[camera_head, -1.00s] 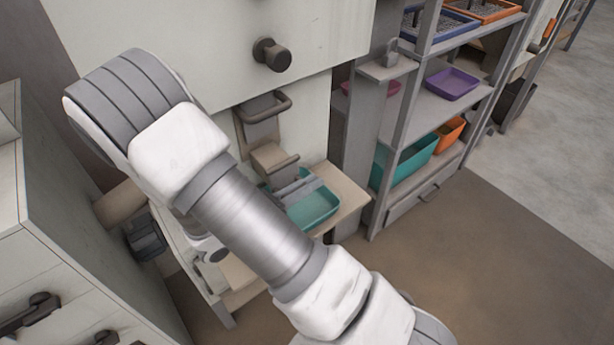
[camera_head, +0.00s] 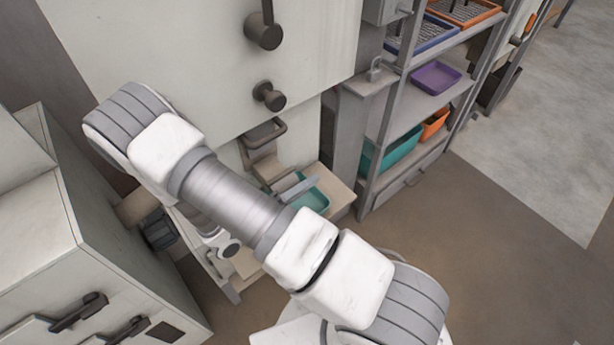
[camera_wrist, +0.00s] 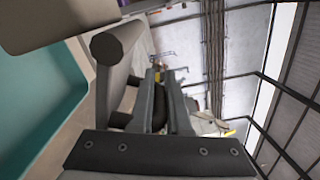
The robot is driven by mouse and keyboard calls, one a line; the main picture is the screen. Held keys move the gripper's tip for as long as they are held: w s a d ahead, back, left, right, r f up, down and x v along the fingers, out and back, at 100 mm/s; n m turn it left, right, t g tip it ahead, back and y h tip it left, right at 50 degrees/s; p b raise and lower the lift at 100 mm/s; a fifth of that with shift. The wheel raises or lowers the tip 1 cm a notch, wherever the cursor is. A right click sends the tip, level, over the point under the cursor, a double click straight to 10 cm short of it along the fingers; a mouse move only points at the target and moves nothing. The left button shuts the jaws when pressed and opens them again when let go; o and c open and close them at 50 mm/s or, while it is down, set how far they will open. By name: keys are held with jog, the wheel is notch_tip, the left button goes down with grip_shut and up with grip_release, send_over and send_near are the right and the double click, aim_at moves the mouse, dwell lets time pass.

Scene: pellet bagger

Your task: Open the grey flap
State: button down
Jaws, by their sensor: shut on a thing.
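The grey flap (camera_head: 258,150) is on the front of the pale machine, below the dark knobs, partly hidden by my arm. A grey bar handle (camera_head: 266,132) shows at its top. My gripper reaches in low, just above the teal tray (camera_head: 312,198), and is largely hidden behind my arm in the head view. In the wrist view my gripper (camera_wrist: 162,82) is shut beside a thick grey bar handle (camera_wrist: 116,75), whose lower end runs in behind the fingers. The teal tray fills the left of the wrist view (camera_wrist: 38,95).
The tray stands on a beige shelf (camera_head: 341,196). A rack (camera_head: 372,165) with bins stands to the right. A pale cabinet (camera_head: 110,230) with dark handles is close at the left. Two dark knobs (camera_head: 265,32) (camera_head: 269,96) stick out above. Brown floor at right is clear.

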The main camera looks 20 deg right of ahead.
jog(key=n+p, duration=0.1)
jog(key=r+n+p, duration=0.1)
jog(key=r+n, duration=0.1)
jog(key=shift+w+a+p, duration=0.15)
jog(key=shift+w+p, duration=0.1)
jog(key=shift+p, duration=0.15)
jog(key=shift+w+a+r+n+p, duration=0.1)
jog(key=shift+w+r+n+p, duration=0.15)
jog(key=shift+n+p, duration=0.35)
jog(key=shift+w+r+n+p, duration=0.1)
jog(key=shift+r+n+p, duration=0.15)
jog(key=shift+n, duration=0.55)
jog(key=c, duration=1.2)
grip_release()
jog(key=shift+o, duration=0.2)
jog(key=shift+a, duration=0.15)
jog(key=b+v, duration=0.1)
jog(key=v, duration=1.6)
